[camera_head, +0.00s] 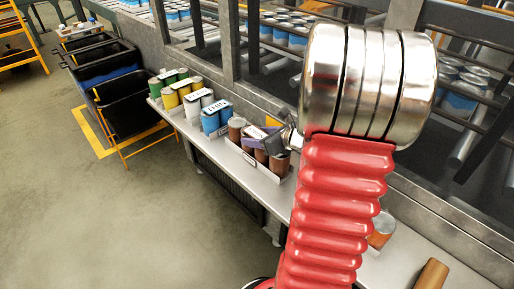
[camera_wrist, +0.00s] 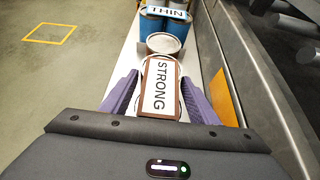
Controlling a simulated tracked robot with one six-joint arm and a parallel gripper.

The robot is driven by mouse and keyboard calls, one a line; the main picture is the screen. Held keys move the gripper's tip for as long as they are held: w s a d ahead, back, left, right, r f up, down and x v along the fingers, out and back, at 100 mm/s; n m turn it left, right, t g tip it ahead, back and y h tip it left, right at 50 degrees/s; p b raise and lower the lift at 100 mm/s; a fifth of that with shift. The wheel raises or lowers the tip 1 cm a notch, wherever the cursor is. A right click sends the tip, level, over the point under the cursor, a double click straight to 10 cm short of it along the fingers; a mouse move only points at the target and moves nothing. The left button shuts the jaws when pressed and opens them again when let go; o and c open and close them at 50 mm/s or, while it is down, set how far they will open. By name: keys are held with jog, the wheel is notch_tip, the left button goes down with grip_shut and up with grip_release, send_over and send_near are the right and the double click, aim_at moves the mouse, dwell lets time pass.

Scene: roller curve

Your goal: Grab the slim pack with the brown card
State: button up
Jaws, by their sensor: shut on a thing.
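The slim pack with the brown card (camera_wrist: 160,88) lies between my purple fingers in the wrist view; its white label reads STRONG.
A blue pack (camera_head: 214,118) labelled THIN stands beyond it, then white, yellow and green packs (camera_head: 166,80). A metal wall and roller frame run close along the shelf's right. A lone can (camera_head: 381,230) stands nearer me. The floor at left is open.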

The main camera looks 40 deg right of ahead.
grip_shut()
jog(key=shift+w+r, duration=0.1)
jog(key=shift+r, duration=0.05)
dwell(0.4)
jog(key=shift+r, duration=0.1)
jog(key=shift+r, duration=4.9)
